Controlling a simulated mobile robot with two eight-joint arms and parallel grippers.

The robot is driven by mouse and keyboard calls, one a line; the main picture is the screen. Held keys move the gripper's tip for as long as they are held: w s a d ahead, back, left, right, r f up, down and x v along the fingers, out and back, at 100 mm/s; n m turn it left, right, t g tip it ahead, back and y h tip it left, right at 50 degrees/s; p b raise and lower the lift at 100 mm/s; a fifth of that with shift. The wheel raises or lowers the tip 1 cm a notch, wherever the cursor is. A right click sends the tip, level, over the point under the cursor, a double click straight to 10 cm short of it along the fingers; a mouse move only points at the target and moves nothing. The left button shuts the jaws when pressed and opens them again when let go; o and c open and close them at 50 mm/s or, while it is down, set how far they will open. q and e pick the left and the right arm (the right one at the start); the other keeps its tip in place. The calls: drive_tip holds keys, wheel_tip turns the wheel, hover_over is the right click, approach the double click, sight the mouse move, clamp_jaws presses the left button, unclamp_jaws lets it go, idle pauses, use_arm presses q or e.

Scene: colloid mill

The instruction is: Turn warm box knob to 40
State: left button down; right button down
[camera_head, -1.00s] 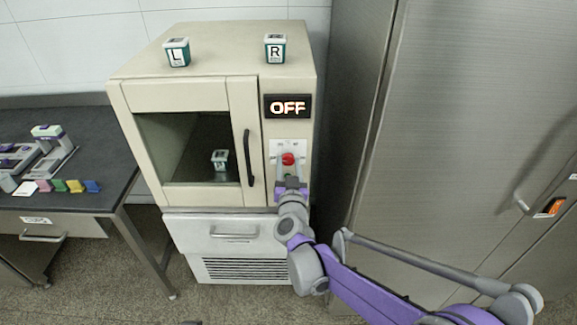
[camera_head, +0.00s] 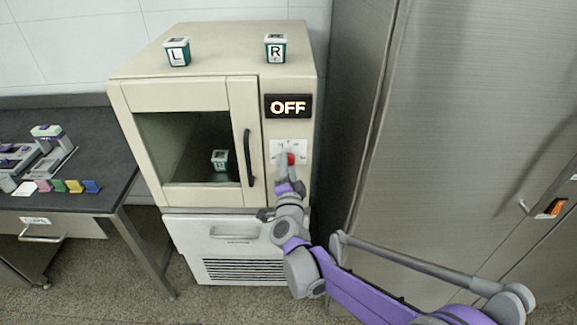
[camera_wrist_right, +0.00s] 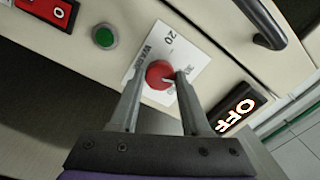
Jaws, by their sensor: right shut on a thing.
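The warm box (camera_head: 222,52) is a beige cabinet with a glass door. Its display (camera_head: 288,106) reads OFF. The red knob (camera_head: 291,158) sits on a white dial plate (camera_head: 281,146) below the display; the knob (camera_wrist_right: 159,74) also shows in the right wrist view. The dial plate (camera_wrist_right: 168,50) bears the marks 20 and 30 and the word WARM; a 40 is not readable. My right gripper (camera_wrist_right: 158,82) has its fingers on either side of the knob and is shut on it. In the head view my right gripper (camera_head: 287,166) partly covers the knob. My left gripper is not in view.
A green button (camera_wrist_right: 103,36) and a red switch (camera_wrist_right: 50,10) are beside the dial. The door handle (camera_head: 249,158) is left of the knob. Boxes marked L (camera_head: 177,52) and R (camera_head: 275,48) stand on top. A steel cabinet (camera_head: 460,120) stands right.

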drive_tip(key=shift+m+h, duration=0.5)
drive_tip(key=shift+m, duration=4.6)
drive_tip(key=shift+c, duration=1.8)
unclamp_jaws()
drive_tip(key=s, duration=1)
drive_tip(key=shift+s+a+f, duration=0.2)
drive_tip(key=shift+s+f, duration=0.05)
drive_tip(key=shift+s, duration=0.15)
